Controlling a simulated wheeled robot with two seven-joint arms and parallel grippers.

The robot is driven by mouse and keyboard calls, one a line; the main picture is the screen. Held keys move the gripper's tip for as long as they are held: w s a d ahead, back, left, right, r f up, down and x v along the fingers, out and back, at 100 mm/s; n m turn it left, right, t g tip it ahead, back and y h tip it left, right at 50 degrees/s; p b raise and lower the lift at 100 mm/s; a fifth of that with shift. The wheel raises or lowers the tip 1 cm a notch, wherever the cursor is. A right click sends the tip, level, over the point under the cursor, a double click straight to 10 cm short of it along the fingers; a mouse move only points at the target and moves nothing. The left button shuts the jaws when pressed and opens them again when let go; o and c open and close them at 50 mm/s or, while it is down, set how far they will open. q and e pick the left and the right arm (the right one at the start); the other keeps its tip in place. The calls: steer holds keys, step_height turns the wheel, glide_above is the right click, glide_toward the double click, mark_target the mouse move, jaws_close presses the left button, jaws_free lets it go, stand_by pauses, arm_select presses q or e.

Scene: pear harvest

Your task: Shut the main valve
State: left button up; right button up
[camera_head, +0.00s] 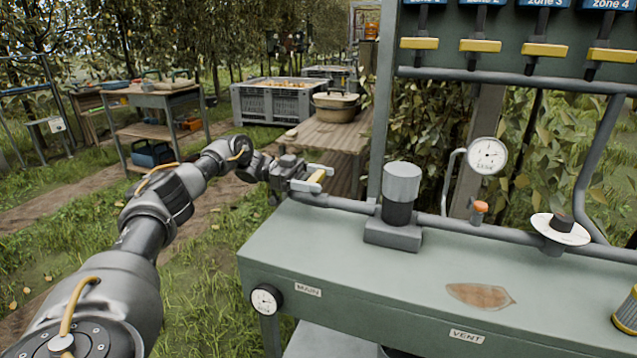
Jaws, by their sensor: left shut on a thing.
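The main valve's short yellow handle (317,176) shows at the left end of the grey pipe, above the bench corner. My left gripper (314,179) reaches in from the left and is shut on this handle, with one finger on each side. The handle points along the pipe's direction as far as I can tell; the valve body is mostly hidden behind the gripper. A "MAIN" label (308,290) is on the bench's front edge. My right gripper is not in view.
Several yellow zone handles (480,45) hang above. A wooden table (325,135) and a crate (270,103) stand behind.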

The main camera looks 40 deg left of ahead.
arm_select(q)
steer(key=shift+a+r, duration=0.1)
steer(key=shift+a, duration=0.05)
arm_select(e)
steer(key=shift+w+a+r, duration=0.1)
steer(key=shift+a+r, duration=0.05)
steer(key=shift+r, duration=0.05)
arm_select(q)
steer(key=o, duration=0.7)
steer(key=shift+c, duration=0.2)
steer(key=o, duration=0.3)
steer(key=shift+w, duration=0.1)
steer(key=shift+s+a, duration=0.25)
steer(key=shift+a, duration=0.45)
steer(key=v, duration=0.9)
steer(key=shift+a+p, duration=0.1)
steer(key=shift+p, duration=0.2)
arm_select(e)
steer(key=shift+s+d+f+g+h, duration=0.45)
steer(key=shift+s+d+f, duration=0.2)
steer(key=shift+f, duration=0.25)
